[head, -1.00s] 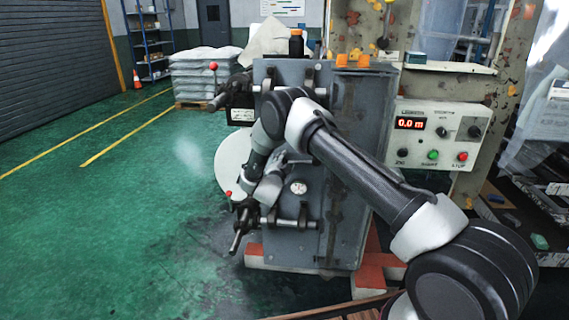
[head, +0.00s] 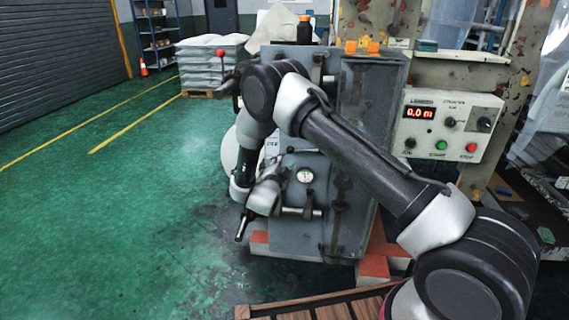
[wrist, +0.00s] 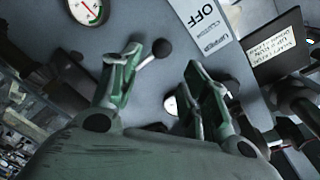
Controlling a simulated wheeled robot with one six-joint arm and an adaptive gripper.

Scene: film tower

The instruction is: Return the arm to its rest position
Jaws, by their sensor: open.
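My arm reaches across the front of a grey machine (head: 375,100) in the head view. Its wrist end hangs low before the machine's left part, and the fingers cannot be made out there. In the wrist view my gripper (wrist: 163,78) is open, with its two fingers apart and nothing held between them. A lever with a black ball knob (wrist: 161,48) shows by the left fingertip; whether they touch I cannot tell. A plate marked OFF (wrist: 210,25) lies beyond the right finger.
A round gauge (head: 305,175) sits on the machine's front. A control panel (head: 450,128) reading 0.0 stands to the right. A red-knobbed lever (head: 220,52) and a dark bottle (head: 304,30) are at the top. Wooden slats (head: 340,306) lie in front. The green floor at left is clear.

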